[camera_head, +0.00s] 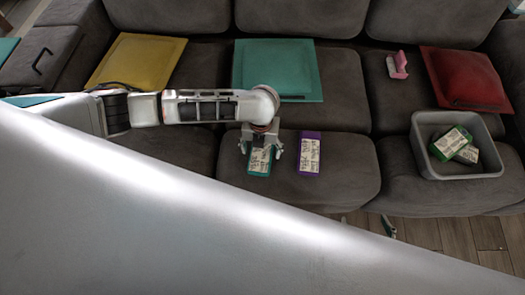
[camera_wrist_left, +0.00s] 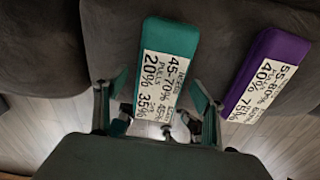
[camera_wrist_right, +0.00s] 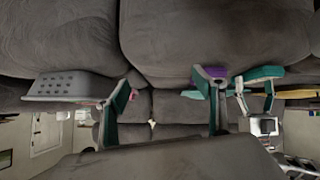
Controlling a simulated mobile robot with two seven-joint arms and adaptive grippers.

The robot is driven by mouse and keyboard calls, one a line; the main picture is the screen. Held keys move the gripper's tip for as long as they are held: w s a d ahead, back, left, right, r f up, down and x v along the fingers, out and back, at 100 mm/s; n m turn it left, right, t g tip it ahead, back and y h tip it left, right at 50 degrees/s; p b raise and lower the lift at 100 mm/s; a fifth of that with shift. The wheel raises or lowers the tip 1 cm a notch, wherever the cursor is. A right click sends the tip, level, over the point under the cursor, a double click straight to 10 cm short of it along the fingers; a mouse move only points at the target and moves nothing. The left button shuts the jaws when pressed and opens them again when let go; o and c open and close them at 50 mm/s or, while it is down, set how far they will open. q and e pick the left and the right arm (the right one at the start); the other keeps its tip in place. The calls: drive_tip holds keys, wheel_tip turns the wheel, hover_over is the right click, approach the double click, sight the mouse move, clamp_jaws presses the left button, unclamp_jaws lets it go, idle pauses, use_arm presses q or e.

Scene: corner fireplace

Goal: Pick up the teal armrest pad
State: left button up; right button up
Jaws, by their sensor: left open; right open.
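The teal armrest pad (camera_head: 258,164) is a small teal block with a white printed label, lying on the middle seat cushion near its front edge. In the left wrist view the teal pad (camera_wrist_left: 170,50) extends between the fingers of my left gripper (camera_wrist_left: 158,90). My left gripper (camera_head: 261,146) is open above the pad, one finger on each side; contact cannot be told. My right gripper (camera_wrist_right: 166,85) is open and empty in its wrist view, low in front of the sofa, away from the pad. The teal pad also shows edge-on in the right wrist view (camera_wrist_right: 266,72).
A purple labelled pad (camera_head: 309,153) lies close right of the teal one. A grey bin (camera_head: 424,158) with labelled blocks stands on the right seat. Yellow (camera_head: 137,62), teal (camera_head: 307,71) and red (camera_head: 465,78) cushions and a pink object (camera_head: 398,66) lie farther back.

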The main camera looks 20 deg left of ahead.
use_arm(q)
drive_tip(key=c, duration=1.2)
